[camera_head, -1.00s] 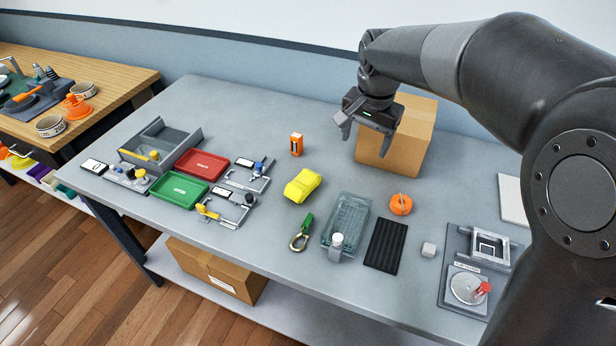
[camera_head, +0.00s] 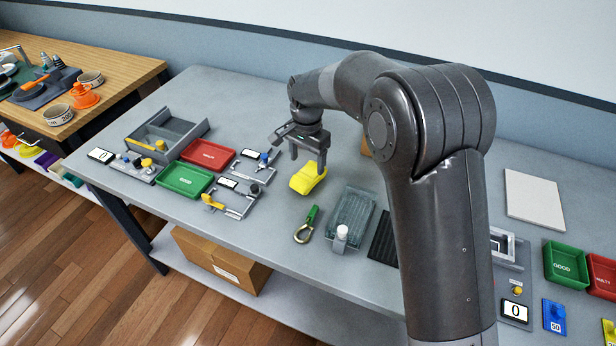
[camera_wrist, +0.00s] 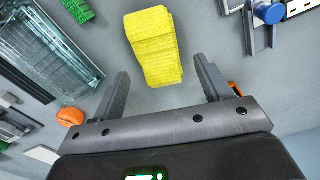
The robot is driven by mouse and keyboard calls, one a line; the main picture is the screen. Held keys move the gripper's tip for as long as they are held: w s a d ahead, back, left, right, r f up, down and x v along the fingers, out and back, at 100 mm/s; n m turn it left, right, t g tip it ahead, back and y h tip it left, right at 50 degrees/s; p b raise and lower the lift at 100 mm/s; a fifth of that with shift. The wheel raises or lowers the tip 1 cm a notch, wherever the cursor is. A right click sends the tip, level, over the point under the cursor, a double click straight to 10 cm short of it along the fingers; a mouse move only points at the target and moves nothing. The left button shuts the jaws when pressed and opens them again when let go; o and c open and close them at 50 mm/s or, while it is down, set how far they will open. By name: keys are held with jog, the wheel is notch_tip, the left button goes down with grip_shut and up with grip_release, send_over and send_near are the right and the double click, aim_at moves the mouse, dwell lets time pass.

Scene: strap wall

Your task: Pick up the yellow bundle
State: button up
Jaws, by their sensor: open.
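The yellow bundle (camera_head: 308,178) lies on the grey table, right of the red and green trays. It also shows at the top middle of the wrist view (camera_wrist: 154,45), its near end close to the gap between the fingers. My gripper (camera_head: 308,160) is open and empty. In the head view its fingers hang above and just behind the bundle, and one finger covers a bit of it. In the wrist view my gripper (camera_wrist: 163,85) has one finger on each side of the gap, with nothing between them.
Left of the bundle are a red tray (camera_head: 208,155), a green tray (camera_head: 184,181) and a small fixture with a blue knob (camera_head: 263,157). An orange item (camera_wrist: 71,116) is near one finger in the wrist view.

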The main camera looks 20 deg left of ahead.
aim_at(308, 172)
jog(key=shift+d+f, duration=0.15)
jog(key=shift+f, duration=2.5)
jog(key=c, duration=1.1)
jog(key=shift+r, duration=0.15)
